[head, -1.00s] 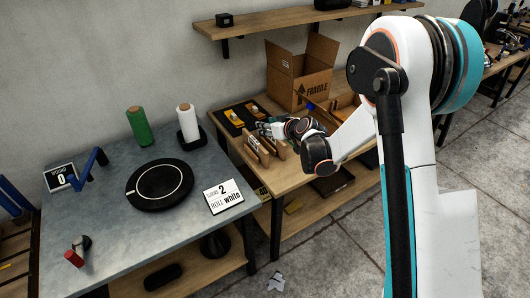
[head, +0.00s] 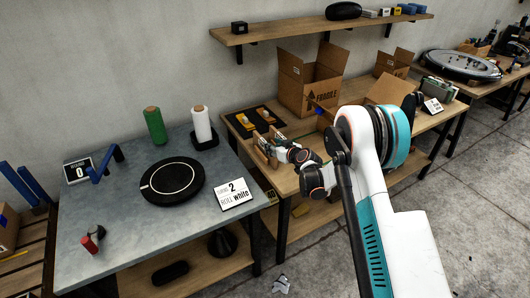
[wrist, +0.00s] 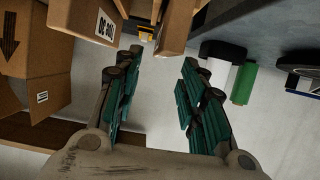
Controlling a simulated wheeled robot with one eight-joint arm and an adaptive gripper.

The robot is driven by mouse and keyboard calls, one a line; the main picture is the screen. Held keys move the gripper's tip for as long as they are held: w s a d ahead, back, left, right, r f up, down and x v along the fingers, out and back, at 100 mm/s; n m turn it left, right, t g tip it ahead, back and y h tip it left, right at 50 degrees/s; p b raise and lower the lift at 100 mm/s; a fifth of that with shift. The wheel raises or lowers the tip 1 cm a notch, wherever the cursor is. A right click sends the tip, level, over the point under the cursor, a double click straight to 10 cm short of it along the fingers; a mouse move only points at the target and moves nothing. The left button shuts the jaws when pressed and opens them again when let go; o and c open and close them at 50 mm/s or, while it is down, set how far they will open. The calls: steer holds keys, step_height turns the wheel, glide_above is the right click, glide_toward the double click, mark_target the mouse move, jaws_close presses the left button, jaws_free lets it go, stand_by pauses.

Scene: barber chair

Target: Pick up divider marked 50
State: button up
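Upright wooden dividers (head: 262,156) stand near the left end of the wooden bench, partly hidden by my gripper (head: 279,146). In the wrist view, a brown wooden board (wrist: 176,25) is at the top, just beyond the fingertips, with another board (wrist: 140,9) to its left. I cannot read a 50 on either board. My gripper also shows in the wrist view (wrist: 163,57), with its teal fingers wide apart. Nothing is seen between the fingers, and the boards appear apart from them.
The FRAGILE cardboard box (head: 308,84) stands behind the gripper and also fills the left of the wrist view (wrist: 32,55). A black tray with yellow pieces (head: 254,124) lies behind the dividers. The grey table (head: 130,235) at left holds green (head: 155,126) and white (head: 201,124) spools.

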steer(key=b, duration=0.2)
glide_toward(258, 140)
steer(key=shift+w+a+f, duration=0.2)
steer(key=shift+w+f, duration=0.65)
steer(key=shift+w, duration=0.3)
jaws_close()
